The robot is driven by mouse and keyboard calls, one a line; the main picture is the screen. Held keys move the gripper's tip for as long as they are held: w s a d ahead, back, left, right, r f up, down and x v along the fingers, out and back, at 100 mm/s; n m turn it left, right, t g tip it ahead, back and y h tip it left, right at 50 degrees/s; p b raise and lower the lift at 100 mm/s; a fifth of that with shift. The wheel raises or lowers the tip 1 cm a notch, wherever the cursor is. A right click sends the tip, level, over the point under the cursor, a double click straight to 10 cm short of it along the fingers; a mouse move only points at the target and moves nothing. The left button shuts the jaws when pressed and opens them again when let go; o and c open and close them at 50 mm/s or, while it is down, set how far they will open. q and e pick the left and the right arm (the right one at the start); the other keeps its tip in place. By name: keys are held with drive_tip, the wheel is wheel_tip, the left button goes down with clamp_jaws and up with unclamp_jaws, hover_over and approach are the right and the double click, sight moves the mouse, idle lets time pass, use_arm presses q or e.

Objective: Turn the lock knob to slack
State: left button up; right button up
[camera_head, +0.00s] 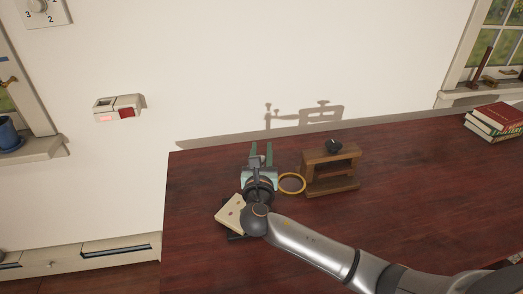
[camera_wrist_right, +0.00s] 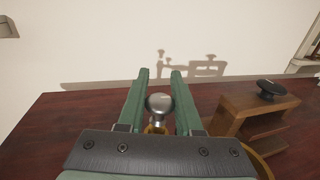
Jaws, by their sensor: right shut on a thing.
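My right gripper (camera_head: 262,150) reaches over the table from the lower right, with its green fingers pointing toward the wall. In the right wrist view the fingers (camera_wrist_right: 159,75) stand on either side of a shiny silver ball-headed knob (camera_wrist_right: 160,103) and are shut on it. Brass-coloured metal shows below the ball; the rest is hidden by the gripper. A small wooden stand (camera_head: 331,170) is just right of the gripper, with a black knob (camera_head: 333,146) on top; the black knob also shows in the right wrist view (camera_wrist_right: 271,88). My left gripper is not in view.
A brass ring (camera_head: 291,183) lies between gripper and wooden stand. A cream block (camera_head: 231,215) is by my wrist, partly hidden. Books (camera_head: 495,121) lie at the far right of the dark red table (camera_head: 430,185). The wall stands close behind.

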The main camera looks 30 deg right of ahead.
clamp_jaws()
